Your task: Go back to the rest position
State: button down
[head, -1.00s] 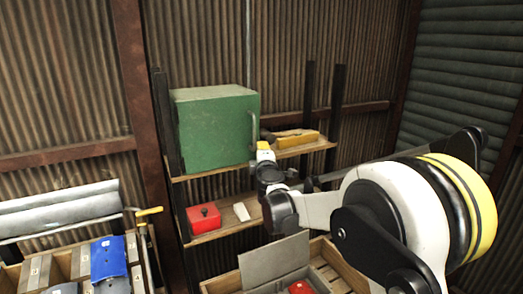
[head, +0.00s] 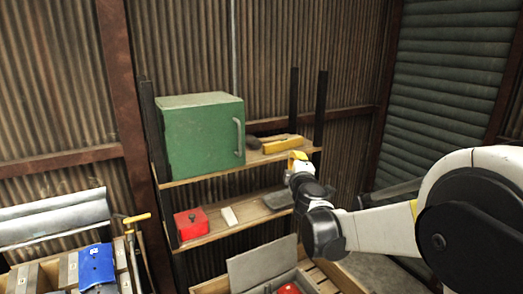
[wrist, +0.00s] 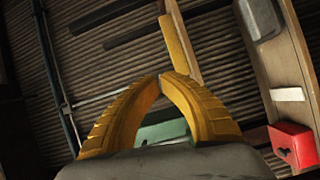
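My arm (head: 375,228) reaches in from the right side of the head view. The green cabinet (head: 200,140) is on the upper shelf, its door shut and its handle facing right.
The lower shelf holds a red box (head: 191,223) and a white block (head: 229,216). A grey-lidded wooden crate (head: 215,287) stands below. Wooden bins with a blue item (head: 97,264) are at left. Corrugated walls close off the back and right.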

jog(key=s+d+f+m+g+h+b, duration=0.1)
jog(key=s+d+m+g+h, duration=0.1)
jog(key=s+d+m, duration=0.55)
jog(key=s+d+f+m+g+h+b, duration=0.1)
jog(key=s+d+m+g+h, duration=0.2)
jog(key=s, duration=0.7)
jog(key=s+a+f+m+g+y, duration=0.1)
jog(key=s+f+m+g, duration=0.1)
jog(key=s+f, duration=0.3)
jog(key=s+a+f+m+g+y+b, duration=0.1)
jog(key=s+f, duration=0.4)
jog(key=s, duration=0.7)
jog(key=s+a+f+m+g+y+b, duration=0.1)
jog(key=s+f+m+g+y, duration=0.1)
jog(key=s+f, duration=0.3)
jog(key=s+m, duration=0.1)
jog(key=s, duration=0.2)
jog(key=shift+s+a+g+y, duration=0.15)
jog(key=shift+a+g+y, duration=0.15)
jog(key=shift+a+g, duration=0.1)
